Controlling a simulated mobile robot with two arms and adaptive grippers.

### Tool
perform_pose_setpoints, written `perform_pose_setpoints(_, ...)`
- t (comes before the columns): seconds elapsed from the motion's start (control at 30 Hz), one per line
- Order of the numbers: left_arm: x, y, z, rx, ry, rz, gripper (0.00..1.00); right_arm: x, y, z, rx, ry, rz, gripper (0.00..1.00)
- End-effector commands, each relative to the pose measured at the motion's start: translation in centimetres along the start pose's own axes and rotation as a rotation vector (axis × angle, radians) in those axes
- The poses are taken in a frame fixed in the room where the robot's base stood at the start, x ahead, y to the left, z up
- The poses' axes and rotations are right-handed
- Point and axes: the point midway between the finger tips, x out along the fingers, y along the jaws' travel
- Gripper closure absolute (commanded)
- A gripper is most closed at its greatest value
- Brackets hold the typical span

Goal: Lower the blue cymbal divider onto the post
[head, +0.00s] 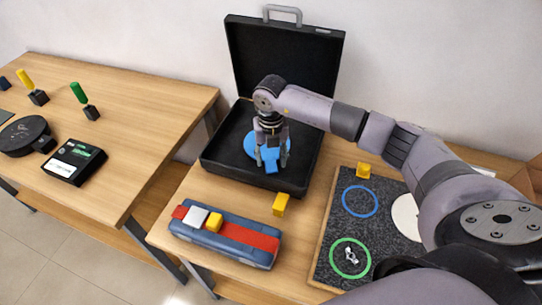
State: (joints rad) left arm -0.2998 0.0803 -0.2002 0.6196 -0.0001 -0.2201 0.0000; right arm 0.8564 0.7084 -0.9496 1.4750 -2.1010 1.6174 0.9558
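The blue cymbal divider (251,146) is a flat round disc lying in the lower half of the open black case, with a small raised blue tab (271,168) at its front. My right gripper (271,161) points straight down over the disc. Its two fingers stand apart on either side of the tab, with blue showing between them; I see no clear contact. The gripper hides part of the disc. I cannot make out the post, or whether the disc touches the case floor. My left gripper is not in view.
The black case (212,152) has its lid (285,60) raised behind. My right arm spans the right side.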

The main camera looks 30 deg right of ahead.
Motion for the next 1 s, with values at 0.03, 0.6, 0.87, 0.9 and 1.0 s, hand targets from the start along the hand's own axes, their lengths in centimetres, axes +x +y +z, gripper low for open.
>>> perform_pose_setpoints(0.03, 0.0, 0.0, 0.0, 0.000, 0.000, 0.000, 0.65, 0.0, 0.0, 0.0, 0.000, 0.000, 0.000, 0.50)
perform_pose_setpoints(0.6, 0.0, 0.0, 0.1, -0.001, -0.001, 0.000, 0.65, -3.0, 0.0, 0.1, 0.000, -0.005, 0.001, 0.48)
perform_pose_setpoints(0.87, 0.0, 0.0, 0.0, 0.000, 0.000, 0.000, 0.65, -8.6, 0.0, 0.1, 0.000, -0.004, 0.002, 0.48)
perform_pose_setpoints(0.9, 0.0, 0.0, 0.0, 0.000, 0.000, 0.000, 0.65, -9.3, 0.0, 0.1, 0.000, -0.003, 0.002, 0.48)
perform_pose_setpoints(1.0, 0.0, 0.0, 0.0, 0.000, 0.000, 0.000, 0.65, -10.7, 0.0, 0.1, 0.000, -0.003, 0.001, 0.48)
